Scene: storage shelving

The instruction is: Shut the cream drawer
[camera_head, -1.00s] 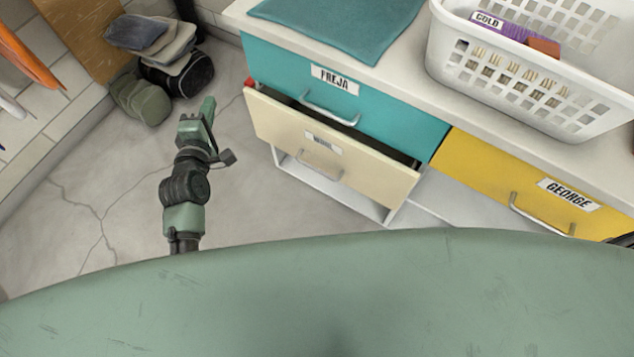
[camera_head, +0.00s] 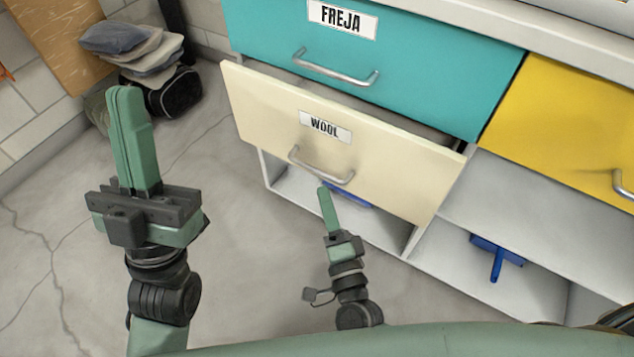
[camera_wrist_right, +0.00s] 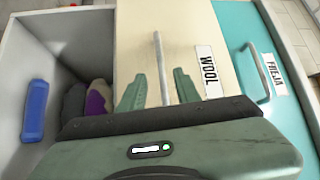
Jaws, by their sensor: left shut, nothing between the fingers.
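The cream drawer (camera_head: 270,115), labelled WOOL, stands partly pulled out below the teal FREJA drawer (camera_head: 430,65). A dark gap shows above its front. Its metal handle (camera_head: 322,172) is in the middle of the front. My right gripper (camera_head: 325,208) is low in front of this handle. In the right wrist view its two fingers (camera_wrist_right: 158,90) are apart, one on each side of the handle (camera_wrist_right: 162,60); I cannot tell whether they touch it. My left gripper (camera_head: 130,135) is shut and empty, upright over the floor, left of and apart from the drawer.
Open white compartments (camera_head: 385,232) lie under the drawers, holding a blue brush-like item (camera_head: 497,255) and other things. A yellow drawer (camera_head: 560,120) is at the right. A stack of caps (camera_head: 130,50) and a dark bag stand at the back left. The floor between is clear.

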